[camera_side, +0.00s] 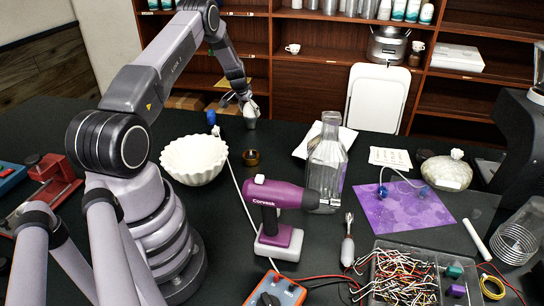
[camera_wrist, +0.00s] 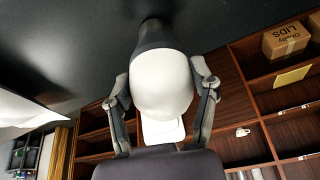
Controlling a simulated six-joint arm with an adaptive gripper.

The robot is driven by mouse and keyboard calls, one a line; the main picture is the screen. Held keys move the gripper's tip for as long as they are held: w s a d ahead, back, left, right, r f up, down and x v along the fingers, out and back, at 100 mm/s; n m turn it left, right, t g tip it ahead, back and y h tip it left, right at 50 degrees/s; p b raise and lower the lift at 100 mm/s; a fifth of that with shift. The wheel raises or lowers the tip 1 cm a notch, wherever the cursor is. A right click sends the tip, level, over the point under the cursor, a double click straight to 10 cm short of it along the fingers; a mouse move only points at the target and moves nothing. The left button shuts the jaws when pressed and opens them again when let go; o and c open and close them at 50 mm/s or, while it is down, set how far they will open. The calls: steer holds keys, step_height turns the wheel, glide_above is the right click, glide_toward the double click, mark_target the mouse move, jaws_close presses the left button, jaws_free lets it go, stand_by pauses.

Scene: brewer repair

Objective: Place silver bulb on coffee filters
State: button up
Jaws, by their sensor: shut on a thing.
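My gripper (camera_side: 246,98) is shut on the silver bulb (camera_side: 251,111), near the back edge of the black table. In the wrist view, the bulb (camera_wrist: 162,85) looks pale and rounded with a dark narrow end, and a finger of my gripper (camera_wrist: 162,92) lies on each side of it. I cannot tell whether the bulb touches the table. The coffee filters (camera_side: 194,158) are a white fluted stack, open at the top, on the table. They stand in front of and to the left of the bulb, apart from it.
A purple drill (camera_side: 280,200) and a clear bottle (camera_side: 327,160) stand further right. Wooden shelves (camera_side: 330,55) rise behind the table.

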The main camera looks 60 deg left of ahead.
steer(key=shift+f, duration=0.1)
steer(key=o, duration=1.2)
steer(key=shift+f, duration=0.1)
